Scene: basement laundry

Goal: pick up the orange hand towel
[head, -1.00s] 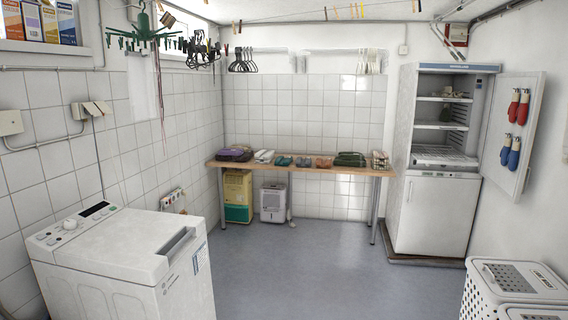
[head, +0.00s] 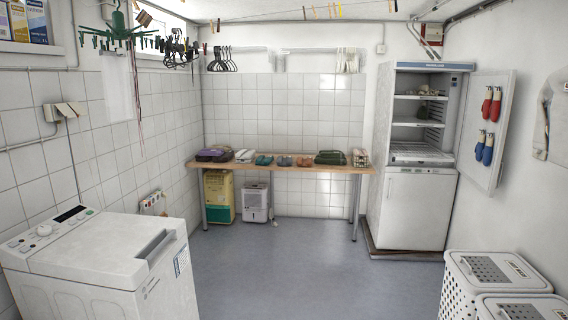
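A small orange-brown folded item (head: 284,161), perhaps the orange hand towel, lies on the long wooden table (head: 330,170) at the far wall. It is too small to be sure of. A teal item (head: 264,160) lies to its left and a brownish one (head: 304,162) to its right. Neither of my grippers shows in the head view.
A top-loading washer (head: 90,262) stands at the left front, and white laundry baskets (head: 455,290) at the right front. An open fridge (head: 408,205) stands right of the table. The grey floor (head: 300,270) between is clear.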

